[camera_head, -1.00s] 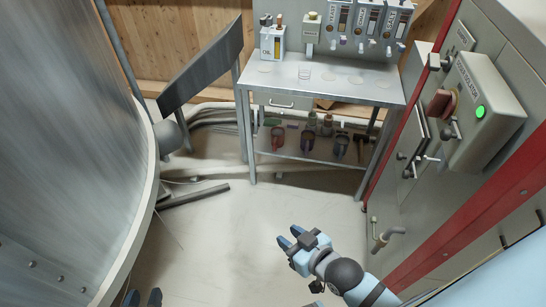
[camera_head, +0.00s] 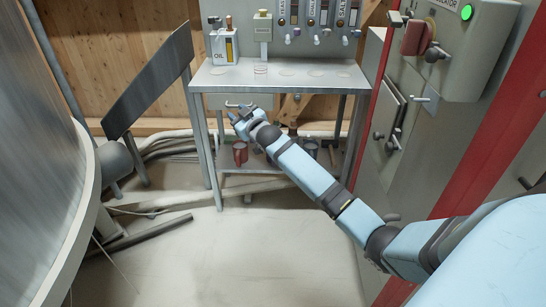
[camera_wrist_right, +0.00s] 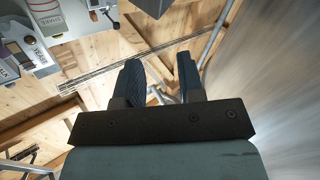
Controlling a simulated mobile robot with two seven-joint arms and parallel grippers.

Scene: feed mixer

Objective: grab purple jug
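Small jugs stand on the lower shelf of the metal table in the head view. A reddish jug (camera_head: 240,153) shows at the left. A darker jug (camera_head: 311,148) shows partly past my right arm; its colour is too dim for me to call it purple. My right forearm covers the middle of the shelf. My right gripper (camera_head: 232,115) is in front of the table, just below the tabletop's front edge as seen. In the right wrist view the gripper (camera_wrist_right: 160,80) has its two fingers apart with nothing between them. My left gripper is out of view.
Dispensers hang above. A grey cabinet with a red edge stands at the right, a big metal drum (camera_head: 45,170) at the left. The floor in front is clear.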

